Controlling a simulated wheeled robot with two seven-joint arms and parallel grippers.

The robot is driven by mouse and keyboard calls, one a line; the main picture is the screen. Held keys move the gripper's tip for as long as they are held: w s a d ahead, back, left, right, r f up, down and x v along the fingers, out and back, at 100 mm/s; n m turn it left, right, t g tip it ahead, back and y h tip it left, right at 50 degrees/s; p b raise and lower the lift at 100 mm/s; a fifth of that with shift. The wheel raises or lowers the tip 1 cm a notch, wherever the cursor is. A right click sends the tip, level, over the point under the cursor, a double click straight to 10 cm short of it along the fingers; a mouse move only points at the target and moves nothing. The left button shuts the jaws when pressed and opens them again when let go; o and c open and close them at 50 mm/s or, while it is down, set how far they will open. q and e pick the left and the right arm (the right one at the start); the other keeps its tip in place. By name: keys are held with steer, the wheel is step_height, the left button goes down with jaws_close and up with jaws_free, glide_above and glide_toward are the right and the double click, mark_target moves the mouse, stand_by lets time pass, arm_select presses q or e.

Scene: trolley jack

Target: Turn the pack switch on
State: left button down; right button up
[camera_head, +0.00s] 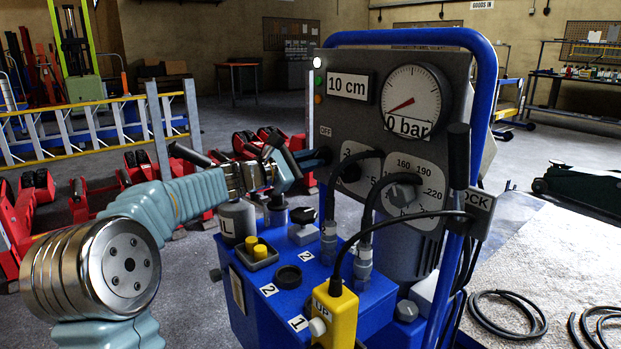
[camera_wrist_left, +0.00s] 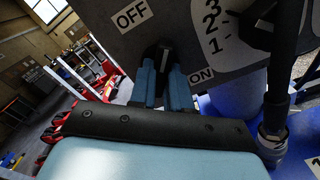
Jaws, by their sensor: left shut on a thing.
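The pack switch is a black knob on the left edge of the grey panel (camera_head: 350,112), between an OFF label (camera_wrist_left: 132,14) and an ON label (camera_wrist_left: 200,76). In the left wrist view the dark knob (camera_wrist_left: 160,55) sits between my two blue fingers. My left gripper (camera_head: 312,159) reaches the panel just below the OFF label in the head view and is shut on the knob. The fingers and wrist hide most of the switch, so I cannot tell which label it points to. My right gripper is not in view.
The pack has a blue tube frame (camera_head: 490,90), a gauge (camera_head: 411,100) reading near 0 bar and a 10 cm display (camera_head: 348,86). Black cables and a yellow pendant (camera_head: 335,317) hang in front. Red jacks (camera_head: 85,200) stand on the floor behind my left arm.

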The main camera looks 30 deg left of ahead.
arm_select(q)
steer(key=shift+f+m+b, duration=0.15)
steer(key=shift+m+b, duration=4.8)
steer(key=shift+m, duration=0.05)
steer(key=c, duration=1.1)
jaws_free()
steer(key=v, duration=1.4)
steer(key=shift+w, duration=0.1)
